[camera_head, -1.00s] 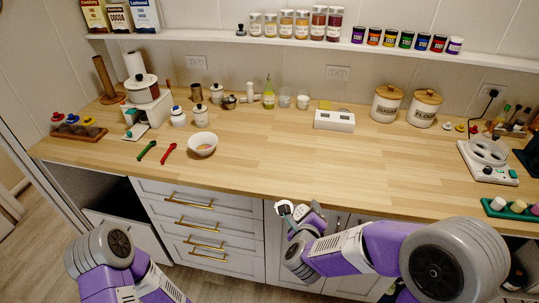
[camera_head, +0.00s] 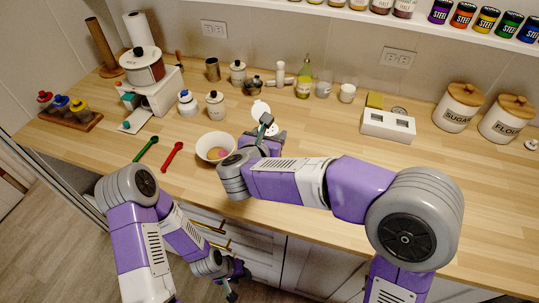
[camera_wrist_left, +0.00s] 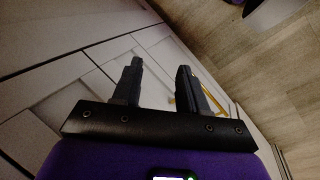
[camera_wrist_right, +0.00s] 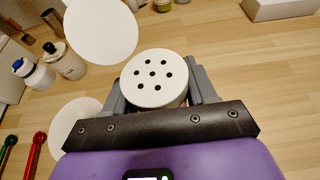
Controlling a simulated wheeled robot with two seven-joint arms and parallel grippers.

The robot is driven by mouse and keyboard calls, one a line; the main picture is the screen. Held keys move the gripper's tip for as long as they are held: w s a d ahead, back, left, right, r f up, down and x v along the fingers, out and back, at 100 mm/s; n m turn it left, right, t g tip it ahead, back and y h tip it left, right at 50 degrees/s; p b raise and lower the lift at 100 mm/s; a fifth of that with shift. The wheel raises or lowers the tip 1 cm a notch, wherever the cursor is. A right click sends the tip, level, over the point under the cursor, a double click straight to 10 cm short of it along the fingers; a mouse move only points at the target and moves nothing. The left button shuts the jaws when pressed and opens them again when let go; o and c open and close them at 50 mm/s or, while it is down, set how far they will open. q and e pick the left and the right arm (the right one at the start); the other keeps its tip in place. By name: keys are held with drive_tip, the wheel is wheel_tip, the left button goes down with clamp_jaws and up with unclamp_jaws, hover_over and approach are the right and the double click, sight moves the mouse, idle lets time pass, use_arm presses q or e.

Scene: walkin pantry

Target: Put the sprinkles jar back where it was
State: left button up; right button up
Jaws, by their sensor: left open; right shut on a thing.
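My right gripper (camera_head: 268,140) is shut on a jar with a white perforated lid (camera_wrist_right: 154,77), taken as the sprinkles jar. The jar is above the counter, right of the white bowl; most of its body is hidden by the gripper. A flat white disc (camera_wrist_right: 100,32) is close to the lid in the right wrist view and also shows in the head view (camera_head: 261,110); I cannot tell whether it is joined to the jar. My left gripper (camera_head: 232,287) is open and empty, low in front of the drawers; its fingers show apart in the left wrist view (camera_wrist_left: 157,85).
The white bowl (camera_head: 202,150) holds something coloured. Red (camera_head: 172,157) and green (camera_head: 146,149) spoons lie left of it. Small jars and glasses stand behind. A white box (camera_head: 388,127) and canisters (camera_head: 457,107) are at right. Spice jars line the wall shelf (camera_head: 400,22). The right front counter is clear.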

wheel_tip(320, 180, down, 2)
drive_tip(key=shift+s+f, duration=0.15)
drive_tip(key=shift+f, duration=0.05)
drive_tip(key=shift+f+b, duration=1)
drive_tip(key=shift+f, duration=1.5)
drive_tip(key=shift+f, duration=0.1)
drive_tip(key=o, duration=1.1)
